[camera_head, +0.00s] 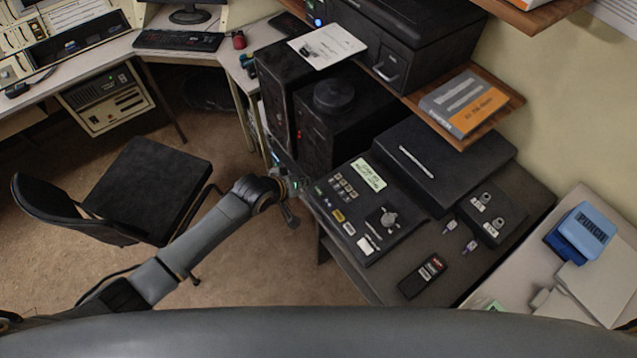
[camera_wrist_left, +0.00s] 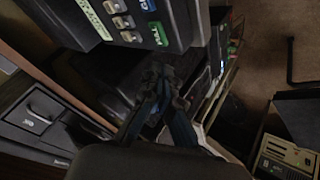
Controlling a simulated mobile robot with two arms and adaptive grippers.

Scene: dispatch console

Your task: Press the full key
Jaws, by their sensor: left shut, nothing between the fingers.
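The console panel (camera_head: 352,207) lies on the dark desk and carries a lit display (camera_head: 369,175), several small grey keys (camera_head: 343,187), a yellow key (camera_head: 338,215), white keys (camera_head: 366,245) and a black knob (camera_head: 388,218). Labels are too small to read, so I cannot tell which key is full. In the left wrist view the panel's grey keys (camera_wrist_left: 122,22) and a green key (camera_wrist_left: 158,34) show at the top. My left gripper (camera_head: 278,160) is at the panel's left edge, with its fingers (camera_wrist_left: 164,78) together and empty, apart from the keys. My right gripper is not in view.
Black cabinets (camera_head: 330,125) stand just behind the panel. A black box with two key switches (camera_head: 490,214) and a dark handset (camera_head: 423,275) lie right of the panel. A wooden shelf (camera_head: 510,100) overhangs the back. A chair (camera_head: 150,185) stands on the left.

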